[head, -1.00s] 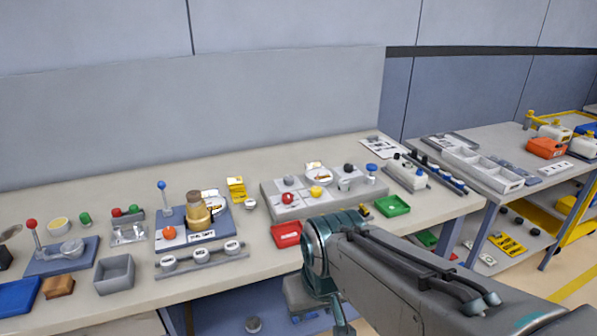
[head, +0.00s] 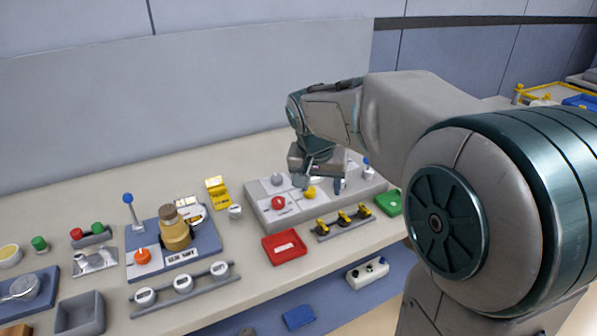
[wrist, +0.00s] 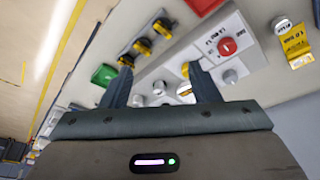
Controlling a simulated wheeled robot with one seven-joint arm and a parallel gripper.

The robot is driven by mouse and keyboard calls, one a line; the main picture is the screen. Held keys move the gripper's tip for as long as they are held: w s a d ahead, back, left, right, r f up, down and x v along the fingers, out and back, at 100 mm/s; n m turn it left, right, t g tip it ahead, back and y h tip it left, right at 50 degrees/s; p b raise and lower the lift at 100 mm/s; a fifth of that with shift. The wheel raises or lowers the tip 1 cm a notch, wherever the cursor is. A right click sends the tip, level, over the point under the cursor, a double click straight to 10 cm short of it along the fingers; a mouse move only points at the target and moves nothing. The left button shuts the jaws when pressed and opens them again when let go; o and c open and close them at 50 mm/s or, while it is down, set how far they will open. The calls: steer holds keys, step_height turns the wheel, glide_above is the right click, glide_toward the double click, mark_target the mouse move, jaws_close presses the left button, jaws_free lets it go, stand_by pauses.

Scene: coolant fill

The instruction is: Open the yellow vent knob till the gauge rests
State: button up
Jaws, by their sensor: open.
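The yellow vent knob (head: 311,192) sits on the light grey panel (head: 257,207), right of a red knob (head: 278,203). My gripper (head: 319,184) is open and empty, pointing down over the panel close to the yellow knob. In the wrist view, the yellow knob (wrist: 186,71) shows beside the right-hand fingertip of my gripper (wrist: 160,70), partly hidden by it, not centred between the fingers. A white round dial with a yellow mark, seemingly the gauge (wrist: 185,90), lies just beyond it. Its needle is too small to read. My arm hides the gauge in the head view.
A grey knob (head: 277,179) stands behind the red knob. A red tray (head: 284,247) and a rack with yellow-topped parts (head: 343,222) lie in front of the panel. A green tray (head: 389,202) is at the right. A brass vessel (head: 175,230) stands left.

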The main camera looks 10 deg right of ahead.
mark_target(309, 190)
steer(key=w+a+f+m, duration=0.1)
steer(key=w+a+m, duration=0.15)
steer(key=w, duration=0.95)
steer(key=shift+t+h, duration=0.3)
steer(key=shift+h, duration=0.1)
steer(key=p+x, duration=0.1)
steer(key=x, duration=1.3)
steer(key=shift+s+p, duration=0.15)
steer(key=shift+p, duration=0.25)
steer(key=c, duration=1)
